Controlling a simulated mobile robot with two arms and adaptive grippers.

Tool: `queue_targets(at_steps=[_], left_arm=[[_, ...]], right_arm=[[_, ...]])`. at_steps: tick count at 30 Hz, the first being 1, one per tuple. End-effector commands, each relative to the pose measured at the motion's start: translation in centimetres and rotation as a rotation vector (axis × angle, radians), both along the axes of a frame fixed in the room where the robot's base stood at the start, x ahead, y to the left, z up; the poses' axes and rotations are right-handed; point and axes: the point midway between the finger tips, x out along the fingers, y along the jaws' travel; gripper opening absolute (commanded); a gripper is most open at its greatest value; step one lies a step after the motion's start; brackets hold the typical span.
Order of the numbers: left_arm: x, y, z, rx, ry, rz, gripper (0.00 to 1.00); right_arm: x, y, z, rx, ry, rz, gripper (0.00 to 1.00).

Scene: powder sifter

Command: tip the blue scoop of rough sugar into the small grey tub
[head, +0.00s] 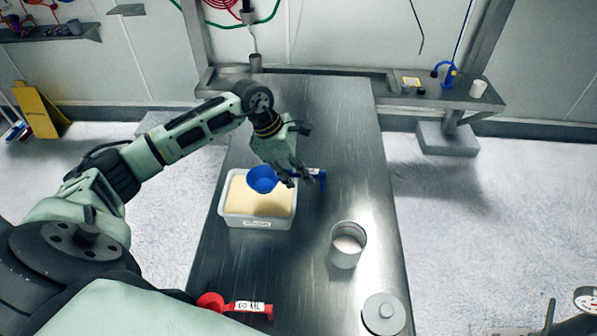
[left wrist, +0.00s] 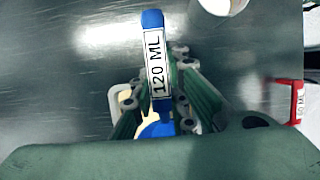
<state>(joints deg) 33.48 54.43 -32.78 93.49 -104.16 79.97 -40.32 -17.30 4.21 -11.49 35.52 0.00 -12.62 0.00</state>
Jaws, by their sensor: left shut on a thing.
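My left gripper (head: 289,172) is shut on the handle of the blue scoop (head: 262,179). The scoop's cup is over the white tub (head: 229,204) of pale tan grains, and I cannot tell how much the cup holds. In the left wrist view the handle, labelled 120 ML (left wrist: 156,70), runs between my fingers (left wrist: 160,88), and the cup is mostly hidden. The small grey tub (head: 347,256) stands open to the right and nearer, with pale material inside. Part of it shows at the top of the left wrist view (left wrist: 222,5). My right gripper is not in view.
A red scoop (head: 236,305) lies at the table's near left, and a round grey lid (head: 384,314) at its near right. The metal table (head: 335,125) is clear at the far end. A shelf with small items (head: 440,95) is beyond, to the right.

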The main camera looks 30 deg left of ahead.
Motion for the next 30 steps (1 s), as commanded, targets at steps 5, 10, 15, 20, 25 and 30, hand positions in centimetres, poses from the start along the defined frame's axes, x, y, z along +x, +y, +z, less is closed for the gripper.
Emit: queue_targets(at_steps=[5, 10, 15, 20, 25, 30], left_arm=[[0.0, -0.1, -1.4, -0.001, 0.000, 0.000, 0.00], [0.0, -0.1, -2.6, -0.003, 0.001, -0.001, 0.00], [0.0, -0.1, -3.8, -0.002, 0.001, -0.002, 0.00], [0.0, -0.1, -4.9, -0.001, 0.000, -0.001, 0.00], [0.0, -0.1, -6.1, -0.002, 0.001, -0.001, 0.00], [0.0, -0.1, -7.3, -0.002, 0.000, -0.002, 0.00]], right_arm=[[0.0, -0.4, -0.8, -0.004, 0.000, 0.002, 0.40], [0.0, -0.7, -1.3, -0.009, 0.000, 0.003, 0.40], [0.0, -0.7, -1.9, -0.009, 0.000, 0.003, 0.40], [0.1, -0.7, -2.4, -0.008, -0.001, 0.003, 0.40], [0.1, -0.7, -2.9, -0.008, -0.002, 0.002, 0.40], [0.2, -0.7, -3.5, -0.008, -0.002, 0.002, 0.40]])
